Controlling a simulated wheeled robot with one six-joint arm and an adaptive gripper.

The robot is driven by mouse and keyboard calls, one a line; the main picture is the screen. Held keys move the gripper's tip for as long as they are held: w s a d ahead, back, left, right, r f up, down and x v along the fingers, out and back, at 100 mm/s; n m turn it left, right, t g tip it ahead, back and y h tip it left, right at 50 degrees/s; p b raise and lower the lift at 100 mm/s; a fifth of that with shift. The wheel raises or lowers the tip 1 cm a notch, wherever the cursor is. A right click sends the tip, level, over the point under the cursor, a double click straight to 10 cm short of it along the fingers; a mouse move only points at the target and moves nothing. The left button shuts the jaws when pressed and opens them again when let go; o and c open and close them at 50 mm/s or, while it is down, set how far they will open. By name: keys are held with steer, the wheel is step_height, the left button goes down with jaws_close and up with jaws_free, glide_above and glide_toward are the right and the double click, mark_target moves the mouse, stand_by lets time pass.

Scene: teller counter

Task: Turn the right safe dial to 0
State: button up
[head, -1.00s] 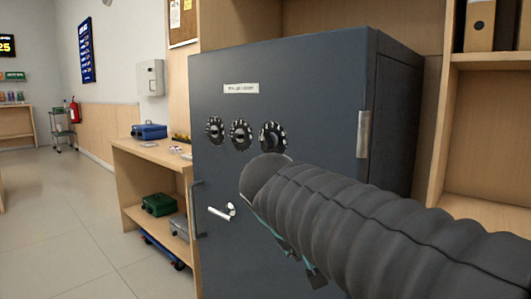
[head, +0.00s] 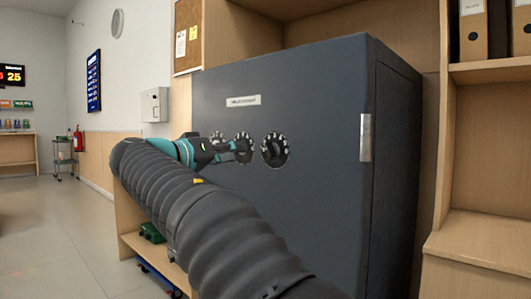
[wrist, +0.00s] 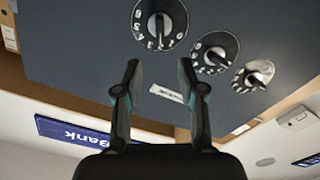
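The dark grey safe (head: 320,200) has three round black dials in a row. The right safe dial (head: 275,150) is clear of my arm in the head view. In the wrist view, which is upside down, it is the largest dial (wrist: 160,22), with white numbers and a bar-like knob. Its setting cannot be read surely. The middle dial (wrist: 214,52) and left dial (wrist: 253,76) lie to its right there. My gripper (wrist: 159,68) is open and empty, its fingertips apart from the right dial's knob. In the head view my gripper (head: 238,147) overlaps the middle dial.
A white label (head: 243,100) is on the safe above the dials. A metal hinge (head: 365,137) is at its right edge. A low wooden counter (head: 128,222) stands left of the safe, partly behind my arm. A wooden shelf unit (head: 480,240) is at right. Open floor lies left.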

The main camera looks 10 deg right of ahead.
mark_target(266, 149)
steer(key=x, duration=1.2)
steer(key=shift+s, duration=0.1)
jaws_close()
